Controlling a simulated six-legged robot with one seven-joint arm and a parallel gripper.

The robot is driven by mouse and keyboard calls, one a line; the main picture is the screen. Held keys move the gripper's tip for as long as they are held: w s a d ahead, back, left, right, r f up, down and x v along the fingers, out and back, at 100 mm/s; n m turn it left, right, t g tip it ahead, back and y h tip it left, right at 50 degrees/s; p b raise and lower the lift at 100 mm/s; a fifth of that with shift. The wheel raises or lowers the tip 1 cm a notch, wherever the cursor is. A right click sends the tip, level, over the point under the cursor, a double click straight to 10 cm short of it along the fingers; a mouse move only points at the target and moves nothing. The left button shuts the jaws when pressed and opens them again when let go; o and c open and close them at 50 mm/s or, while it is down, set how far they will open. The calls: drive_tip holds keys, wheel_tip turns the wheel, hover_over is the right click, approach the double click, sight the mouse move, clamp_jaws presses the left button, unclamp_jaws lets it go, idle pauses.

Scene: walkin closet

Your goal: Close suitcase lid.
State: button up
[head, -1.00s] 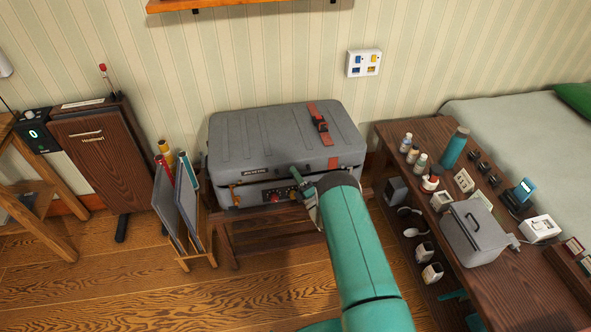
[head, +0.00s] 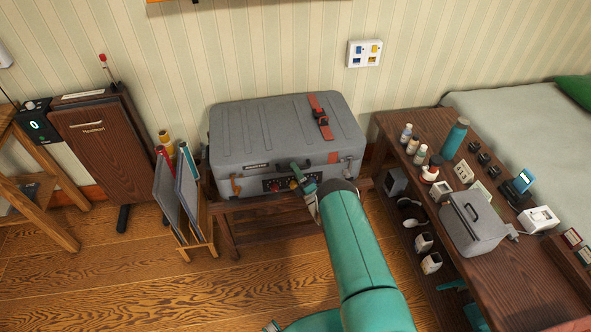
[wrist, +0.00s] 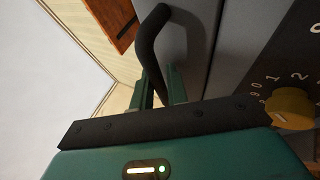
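The grey suitcase (head: 245,180) stands on a low wooden rack against the wall. Its ribbed grey lid (head: 265,125) lies down flat, with no clear gap along the front seam in the head view. A red strap (head: 318,112) crosses the lid at right. My gripper (head: 298,174) is at the suitcase's front, right of the dark control panel, near the seam. In the wrist view a dark curved piece (wrist: 152,50) stands by my gripper's green fingers, before the grey surface. Whether the fingers are open or shut on it is unclear. A yellow knob (wrist: 290,106) on a numbered dial shows at right.
A wooden rack (head: 190,225) with folders and rolled tubes stands close to the suitcase's left. A dark wooden table (head: 520,265) with bottles and a grey box (head: 474,228) is at right. Wooden floor in front is free at left.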

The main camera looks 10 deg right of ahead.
drive_tip(key=shift+s+f, duration=0.15)
drive_tip(key=shift+f, duration=0.45)
drive_tip(key=v, duration=1.3)
drive_tip(key=shift+s+d+r, duration=0.2)
drive_tip(key=shift+r, duration=0.15)
